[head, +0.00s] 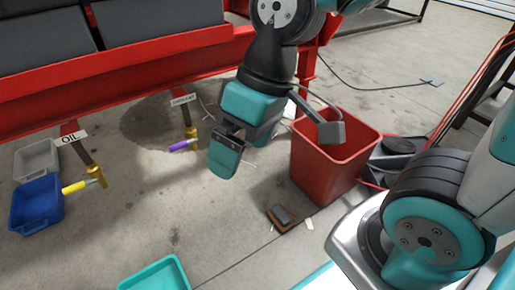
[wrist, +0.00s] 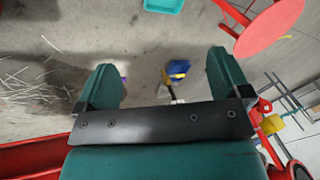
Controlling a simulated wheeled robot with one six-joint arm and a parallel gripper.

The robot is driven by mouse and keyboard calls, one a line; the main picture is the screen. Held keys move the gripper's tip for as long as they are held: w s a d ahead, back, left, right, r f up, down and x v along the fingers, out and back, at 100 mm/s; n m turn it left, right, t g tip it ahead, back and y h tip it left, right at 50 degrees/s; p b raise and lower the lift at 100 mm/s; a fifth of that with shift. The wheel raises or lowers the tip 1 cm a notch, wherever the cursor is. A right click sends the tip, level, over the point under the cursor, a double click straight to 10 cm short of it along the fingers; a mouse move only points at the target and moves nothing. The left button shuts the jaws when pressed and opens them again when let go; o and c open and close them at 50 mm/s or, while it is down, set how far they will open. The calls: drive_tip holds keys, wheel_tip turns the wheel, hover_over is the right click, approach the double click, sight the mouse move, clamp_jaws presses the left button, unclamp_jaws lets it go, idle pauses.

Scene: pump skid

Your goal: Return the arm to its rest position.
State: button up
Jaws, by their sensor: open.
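My gripper (head: 238,158) hangs from my bent arm near the middle of the head view, pointing down over the concrete floor. Its teal fingers are apart, with nothing seen between them. In the wrist view my gripper (wrist: 163,72) also shows its two fingers spread wide. It appears in front of and left of the red bin (head: 318,165) in the head view. The valve with the purple handle (head: 183,146) appears just left of the fingers; I cannot tell the exact distance.
A red skid frame (head: 120,72) crosses the upper left. A yellow-handled valve (head: 75,187) sits by the OIL label, near a blue tray (head: 36,205) and a grey tray (head: 36,160). A teal tray (head: 155,275) lies at the front. The floor between is mostly clear.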

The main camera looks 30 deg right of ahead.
drive_tip(key=shift+n, duration=0.4)
drive_tip(key=s, duration=0.1)
drive_tip(key=s+r, duration=0.1)
drive_tip(key=s, duration=0.2)
drive_tip(key=shift+r, duration=0.4)
